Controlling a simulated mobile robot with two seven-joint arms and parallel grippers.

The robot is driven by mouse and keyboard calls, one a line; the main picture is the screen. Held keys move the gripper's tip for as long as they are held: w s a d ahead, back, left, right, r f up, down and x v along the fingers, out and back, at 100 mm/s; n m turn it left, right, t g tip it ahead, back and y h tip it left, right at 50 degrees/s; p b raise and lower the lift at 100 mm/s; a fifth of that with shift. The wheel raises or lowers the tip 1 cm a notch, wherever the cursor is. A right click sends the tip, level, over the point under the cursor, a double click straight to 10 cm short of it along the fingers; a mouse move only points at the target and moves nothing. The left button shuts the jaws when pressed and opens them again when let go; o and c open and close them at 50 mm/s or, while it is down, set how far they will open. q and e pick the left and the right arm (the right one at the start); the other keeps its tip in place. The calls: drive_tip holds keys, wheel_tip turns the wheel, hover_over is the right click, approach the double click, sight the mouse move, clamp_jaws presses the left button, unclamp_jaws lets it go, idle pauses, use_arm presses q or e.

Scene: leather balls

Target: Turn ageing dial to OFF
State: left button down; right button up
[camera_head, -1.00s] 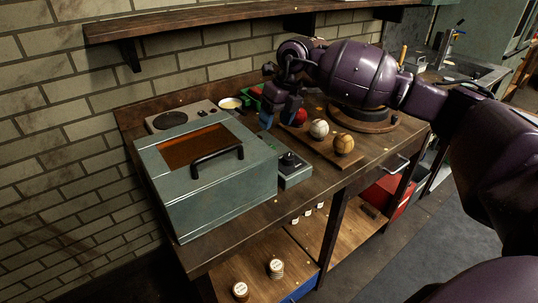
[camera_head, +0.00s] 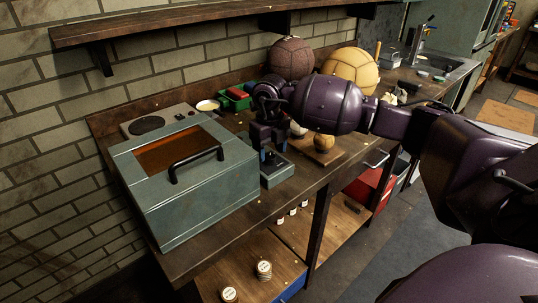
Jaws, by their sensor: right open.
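The ageing box (camera_head: 185,198) is a grey-green metal case with an orange window and a black handle, standing on the wooden bench. Its dial unit (camera_head: 279,174) is a small grey-green block joined at the box's right side. My right gripper (camera_head: 269,152) points down right over the dial unit, with its fingers around or just above the dial. The gripper is open. It hides most of the dial, so the dial's setting and any contact cannot be made out. My left gripper is not in view.
A hotplate (camera_head: 150,125) and a pale dish (camera_head: 207,105) stand behind the box. A green tray (camera_head: 236,98) lies behind my gripper. Small balls, one tan (camera_head: 324,143), sit right of the dial unit. Two large balls, brown (camera_head: 291,58) and yellow (camera_head: 348,72), stand at the back.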

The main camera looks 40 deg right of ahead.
drive_tip(key=shift+f, duration=0.85)
drive_tip(key=c, duration=0.9)
